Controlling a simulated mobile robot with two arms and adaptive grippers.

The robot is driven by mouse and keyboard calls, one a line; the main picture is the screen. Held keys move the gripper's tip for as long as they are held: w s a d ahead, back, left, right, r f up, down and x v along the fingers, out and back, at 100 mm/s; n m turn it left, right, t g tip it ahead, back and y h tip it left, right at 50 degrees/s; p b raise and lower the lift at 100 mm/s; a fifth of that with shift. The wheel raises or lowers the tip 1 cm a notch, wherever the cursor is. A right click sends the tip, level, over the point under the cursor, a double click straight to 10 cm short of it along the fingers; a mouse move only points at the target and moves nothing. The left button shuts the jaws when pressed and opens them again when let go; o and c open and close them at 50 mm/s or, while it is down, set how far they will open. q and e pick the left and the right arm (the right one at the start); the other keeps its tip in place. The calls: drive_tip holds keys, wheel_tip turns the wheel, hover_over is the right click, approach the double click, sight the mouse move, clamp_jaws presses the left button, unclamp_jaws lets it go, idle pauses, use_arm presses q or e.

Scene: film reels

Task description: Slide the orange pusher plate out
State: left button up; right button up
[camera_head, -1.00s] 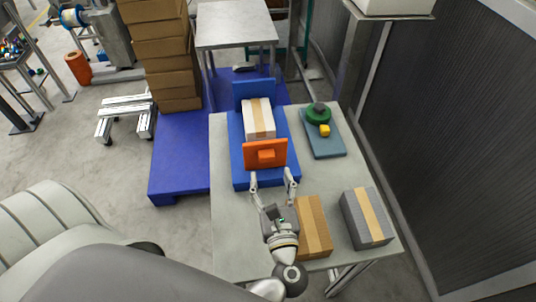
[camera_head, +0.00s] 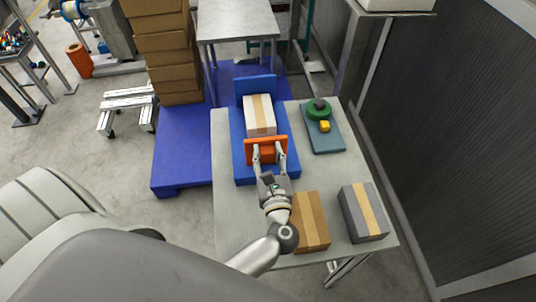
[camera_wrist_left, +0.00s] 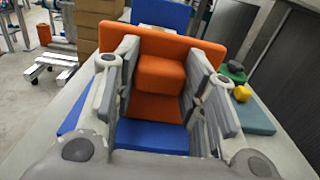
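The orange pusher plate (camera_head: 281,148) stands upright across the near end of the blue tray (camera_head: 239,172) on the grey table. It also shows in the left wrist view (camera_wrist_left: 205,50), with its block-shaped handle (camera_wrist_left: 160,75) facing my gripper. My left gripper (camera_head: 269,153) reaches in from the near side, its two fingers on either side of the handle. A white taped box (camera_head: 259,115) lies in the tray behind the plate. My right gripper is not in view.
A brown box (camera_head: 311,220) and a grey box (camera_head: 363,212) stand to the right of my left arm. A blue-grey board (camera_head: 325,142) with a green round piece and a yellow piece lies right of the tray. The table's left front is clear.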

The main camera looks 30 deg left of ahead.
sight(268, 156)
use_arm(q)
clamp_jaws()
drive_tip(key=shift+s+d+f, duration=0.1)
drive_tip(key=shift+s+d, duration=0.05)
drive_tip(key=b+v, duration=0.1)
drive_tip(key=v, duration=0.2)
drive_tip(key=shift+s+f, duration=0.1)
drive_tip(key=shift+s+d, duration=0.15)
drive_tip(key=o, duration=0.5)
unclamp_jaws()
drive_tip(key=shift+o, duration=0.8)
drive_tip(key=v, duration=1.2)
drive_tip(key=shift+r, duration=0.2)
